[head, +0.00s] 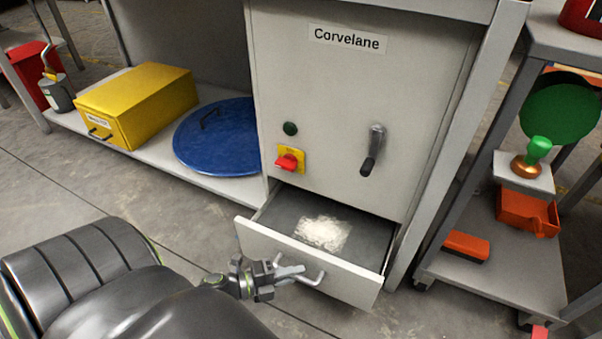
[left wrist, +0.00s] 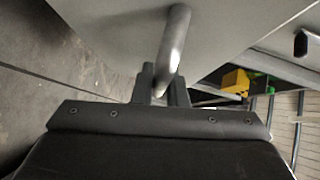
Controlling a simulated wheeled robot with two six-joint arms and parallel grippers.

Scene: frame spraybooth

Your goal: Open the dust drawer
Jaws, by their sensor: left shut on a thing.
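The dust drawer (head: 310,262) is a light grey drawer at the bottom of the grey cabinet labelled "Corvelane" (head: 345,110). It stands pulled out, and a pile of pale dust (head: 323,233) shows on its floor. My left gripper (head: 292,273) is at the drawer's front, shut on the metal bar handle (head: 318,277). In the left wrist view the handle (left wrist: 175,50) runs down between the two fingers (left wrist: 160,88). The handle's far end is hidden by the fingers. My right gripper is in neither view.
The cabinet front has a red switch (head: 290,161), a green button (head: 290,128) and a lever (head: 373,150). A yellow box (head: 140,100) and a blue round lid (head: 215,140) lie on the low shelf at left. A grey cart (head: 490,275) stands close at right.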

